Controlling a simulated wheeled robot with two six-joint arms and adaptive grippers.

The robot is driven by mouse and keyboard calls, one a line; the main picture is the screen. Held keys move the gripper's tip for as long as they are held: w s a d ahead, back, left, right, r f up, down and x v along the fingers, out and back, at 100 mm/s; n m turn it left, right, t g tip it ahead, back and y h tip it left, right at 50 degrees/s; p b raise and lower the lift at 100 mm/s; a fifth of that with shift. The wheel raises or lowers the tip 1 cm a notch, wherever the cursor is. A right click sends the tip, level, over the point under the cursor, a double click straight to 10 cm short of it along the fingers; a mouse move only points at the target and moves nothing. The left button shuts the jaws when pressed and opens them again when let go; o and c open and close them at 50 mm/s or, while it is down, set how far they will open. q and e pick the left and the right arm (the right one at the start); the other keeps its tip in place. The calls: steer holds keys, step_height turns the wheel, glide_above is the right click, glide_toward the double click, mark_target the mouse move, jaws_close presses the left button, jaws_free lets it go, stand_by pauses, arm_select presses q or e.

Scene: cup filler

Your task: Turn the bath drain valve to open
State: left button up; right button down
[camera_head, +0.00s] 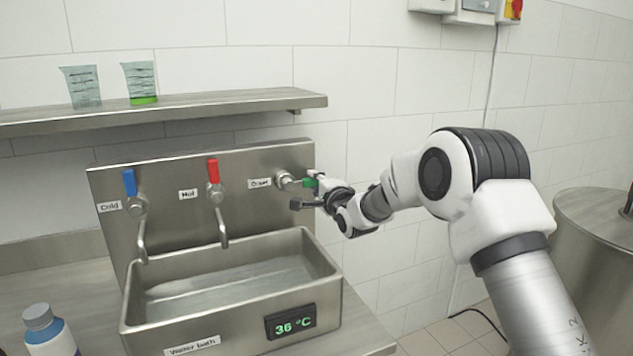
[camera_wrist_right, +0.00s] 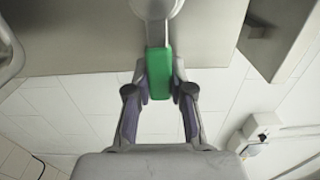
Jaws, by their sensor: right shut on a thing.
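The drain valve (camera_head: 287,181) sits on the steel back panel to the right of the hot tap, beside a small "Drain" label. Its green handle (camera_wrist_right: 159,74) points toward my right gripper (camera_wrist_right: 159,92) in the right wrist view. The fingers are shut on the handle, one on each side. In the head view the green handle (camera_head: 311,182) shows just at the fingertips of my right gripper, partly hidden by them. The bath (camera_head: 235,300) below holds water and its display reads 36 °C. My left gripper is not in view.
The cold tap (camera_head: 130,183) has a blue lever and the hot tap (camera_head: 213,172) a red one. A shelf (camera_head: 230,102) above holds two beakers. A bottle (camera_head: 48,330) stands at the front left. A steel drum (camera_head: 595,235) stands at the right.

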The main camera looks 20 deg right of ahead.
stand_by(0.3)
steer(key=c, duration=1.4)
jaws_free()
steer(key=o, duration=0.4)
steer(key=shift+w+a, duration=0.1)
steer(key=shift+a, duration=0.05)
steer(key=shift+w+a+f, duration=0.1)
steer(key=shift+w, duration=0.05)
steer(key=shift+s, duration=0.25)
steer(key=s, duration=1.1)
steer(key=shift+s+d, duration=0.2)
steer(key=shift+s, duration=0.05)
